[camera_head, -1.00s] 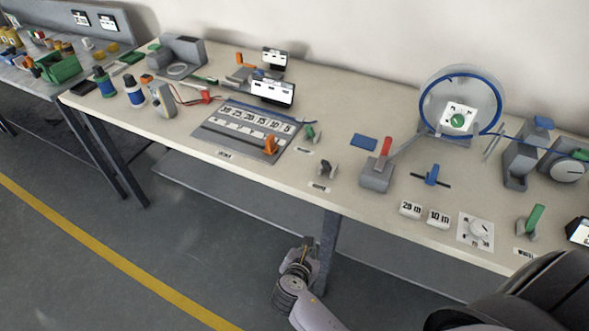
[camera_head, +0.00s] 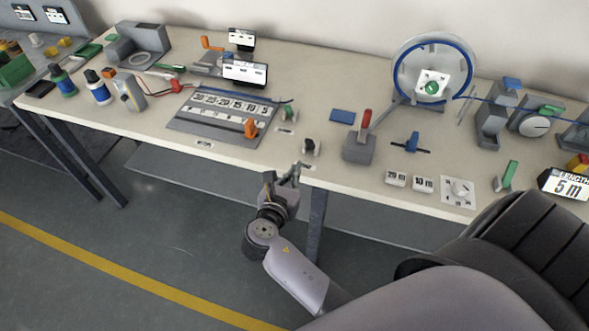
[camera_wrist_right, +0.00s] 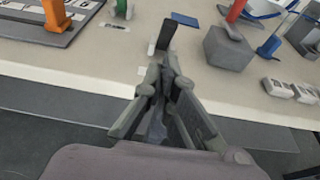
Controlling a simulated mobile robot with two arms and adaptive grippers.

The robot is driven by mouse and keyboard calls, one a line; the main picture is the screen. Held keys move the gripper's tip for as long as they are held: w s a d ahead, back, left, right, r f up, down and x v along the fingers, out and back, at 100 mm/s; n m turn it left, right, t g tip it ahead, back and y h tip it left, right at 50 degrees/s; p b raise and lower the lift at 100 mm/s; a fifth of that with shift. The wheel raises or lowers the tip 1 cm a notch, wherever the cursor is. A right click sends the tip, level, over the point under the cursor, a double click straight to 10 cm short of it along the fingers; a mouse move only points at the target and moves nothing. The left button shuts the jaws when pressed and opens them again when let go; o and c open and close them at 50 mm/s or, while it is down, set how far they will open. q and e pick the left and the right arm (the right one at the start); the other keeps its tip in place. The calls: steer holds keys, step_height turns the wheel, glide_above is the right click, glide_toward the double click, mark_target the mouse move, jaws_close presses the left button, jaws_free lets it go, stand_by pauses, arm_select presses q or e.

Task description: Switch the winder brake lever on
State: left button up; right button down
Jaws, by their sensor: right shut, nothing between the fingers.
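Several small levers stand on the bench; I cannot read which label names the winder brake. A black-handled lever (camera_head: 309,146) stands near the front edge, and it also shows in the right wrist view (camera_wrist_right: 165,34) just beyond my fingertips. A red-handled lever on a grey box (camera_head: 363,130) stands to its right. Green levers stand behind it (camera_head: 289,113) and at the right (camera_head: 508,174). My right gripper (camera_head: 288,175) is shut and empty at the bench's front edge, in front of the black lever and apart from it. Its fingers fill the middle of the right wrist view (camera_wrist_right: 161,78). My left gripper is out of view.
A clear reel with a blue rim (camera_head: 433,70) stands behind the levers. A grey number panel with an orange lever (camera_head: 215,125) lies to the left. The front edge is clear at left.

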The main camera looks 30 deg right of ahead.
mark_target(310, 144)
steer(key=p+x, duration=0.1)
steer(key=x, duration=0.6)
steer(key=shift+w+d, duration=0.2)
steer(key=shift+w, duration=0.05)
